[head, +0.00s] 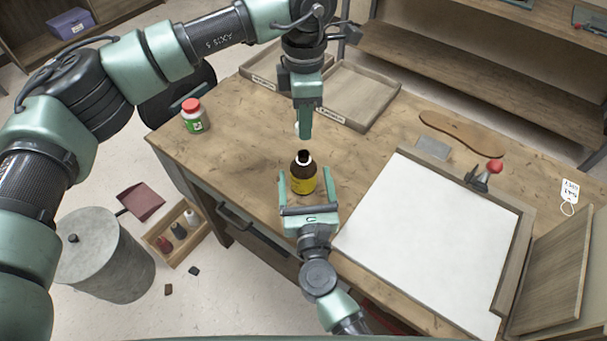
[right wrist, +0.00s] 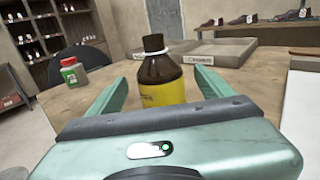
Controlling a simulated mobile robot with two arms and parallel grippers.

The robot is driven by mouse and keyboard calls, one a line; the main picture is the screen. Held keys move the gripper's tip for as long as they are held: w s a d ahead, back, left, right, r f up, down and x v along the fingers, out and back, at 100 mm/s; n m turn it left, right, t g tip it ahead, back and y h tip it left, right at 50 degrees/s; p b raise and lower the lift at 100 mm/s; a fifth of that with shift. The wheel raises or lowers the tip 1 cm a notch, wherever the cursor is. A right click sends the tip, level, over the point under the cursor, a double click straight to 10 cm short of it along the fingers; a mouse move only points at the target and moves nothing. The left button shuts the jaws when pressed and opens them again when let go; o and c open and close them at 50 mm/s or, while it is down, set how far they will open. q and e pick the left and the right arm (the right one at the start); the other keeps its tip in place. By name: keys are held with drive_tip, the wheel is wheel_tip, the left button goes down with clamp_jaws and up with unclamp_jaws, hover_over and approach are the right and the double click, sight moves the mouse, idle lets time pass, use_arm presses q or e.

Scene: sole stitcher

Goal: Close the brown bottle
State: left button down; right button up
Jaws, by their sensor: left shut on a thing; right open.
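The brown bottle (head: 303,180), with a yellow label, stands upright on the workbench in the head view. Its dark neck has a white ring. It also shows in the right wrist view (right wrist: 163,78). My right gripper (head: 308,172) is open, with one finger on each side of the bottle and gaps between them. My left gripper (head: 304,134) is above and beyond the bottle, pointing down. It is shut on a small whitish thing (head: 297,128), mostly hidden by the fingers; I cannot tell clearly what it is.
A green bottle with a red cap (head: 194,118) stands at the bench's left end. Wooden trays (head: 352,97) lie behind my left gripper. A white board (head: 430,235) and a red-knobbed tool (head: 488,172) are at right. The bench left of the brown bottle is clear.

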drive_tip(key=w, duration=0.6)
drive_tip(key=shift+a, duration=0.35)
clamp_jaws()
use_arm(q)
drive_tip(key=shift+f, duration=2.55)
